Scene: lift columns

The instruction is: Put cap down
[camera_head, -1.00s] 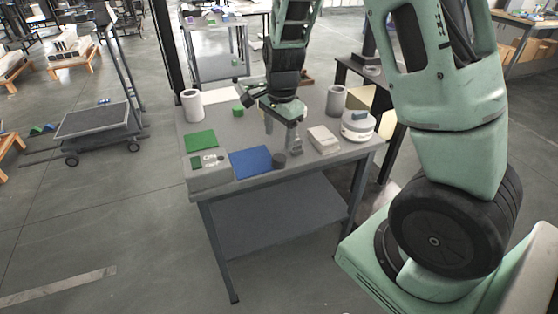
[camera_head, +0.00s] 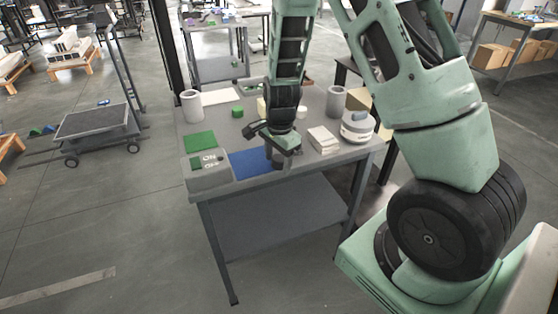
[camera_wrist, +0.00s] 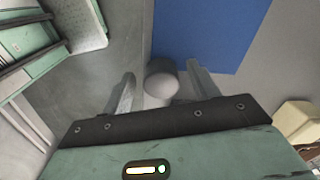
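A short round grey piece (camera_wrist: 161,82), possibly the cap, stands at the edge of the blue mat (camera_wrist: 205,30) in the wrist view. My gripper (camera_wrist: 160,78) is open, with one finger on each side of the piece and a gap showing on both sides. In the head view my gripper (camera_head: 279,157) is low over the front of the grey table (camera_head: 240,128), at the right end of the blue mat (camera_head: 247,164). There the piece is mostly hidden by the gripper. I cannot tell how far the fingertips are above the table.
A pale box stack (camera_head: 323,139) and a round white device (camera_head: 357,127) stand at the right. Grey cylinders (camera_head: 191,106) and a green block (camera_head: 237,112) are farther back.

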